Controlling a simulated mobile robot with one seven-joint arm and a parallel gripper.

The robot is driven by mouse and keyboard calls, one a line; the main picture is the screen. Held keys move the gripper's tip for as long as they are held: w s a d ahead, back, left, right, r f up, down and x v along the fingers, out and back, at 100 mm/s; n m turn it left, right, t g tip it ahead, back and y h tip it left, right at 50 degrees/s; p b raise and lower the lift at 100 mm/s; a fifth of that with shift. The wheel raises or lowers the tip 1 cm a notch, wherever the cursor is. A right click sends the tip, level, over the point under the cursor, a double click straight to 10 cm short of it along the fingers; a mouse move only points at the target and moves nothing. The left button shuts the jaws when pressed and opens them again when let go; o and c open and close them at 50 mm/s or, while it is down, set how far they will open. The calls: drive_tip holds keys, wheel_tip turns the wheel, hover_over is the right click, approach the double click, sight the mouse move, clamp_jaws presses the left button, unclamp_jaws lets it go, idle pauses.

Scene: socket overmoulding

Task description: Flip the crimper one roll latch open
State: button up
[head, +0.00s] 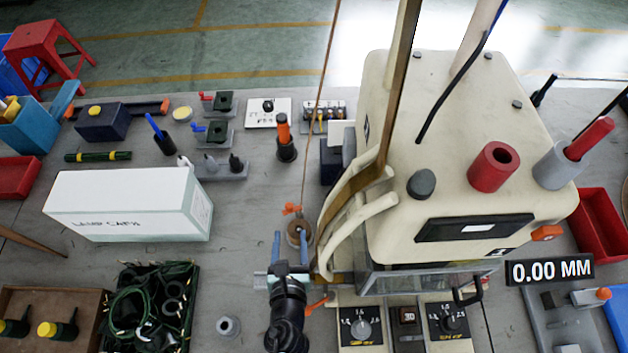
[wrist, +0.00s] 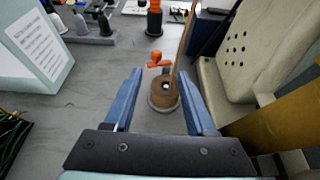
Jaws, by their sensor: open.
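The crimper (head: 455,165) is a large cream machine right of centre in the head view. At its left side stands a small brown roll (head: 299,232) on a round grey base, with a brown strip rising from it. An orange piece (head: 291,209), which looks like the roll latch, sits just behind the roll. In the wrist view the latch (wrist: 159,60) shows beyond the roll (wrist: 165,92). My gripper (head: 290,240) is open, its blue fingers (wrist: 161,74) pointing toward the latch. The roll appears between the fingers in the wrist view; I cannot tell their height above it.
The crimper's cream side (wrist: 228,80) is close on the right. A white box (head: 120,205) stands to the left, with a tray of green cables (head: 150,305) in front. An orange-topped post (head: 285,140) stands behind the roll. Bare grey table lies between box and roll.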

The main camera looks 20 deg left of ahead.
sight(289, 209)
drive_tip(key=b+x, duration=0.4)
drive_tip(key=x, duration=0.8)
drive_tip(key=shift+a+f, duration=0.1)
drive_tip(key=shift+a, duration=0.15)
clamp_jaws()
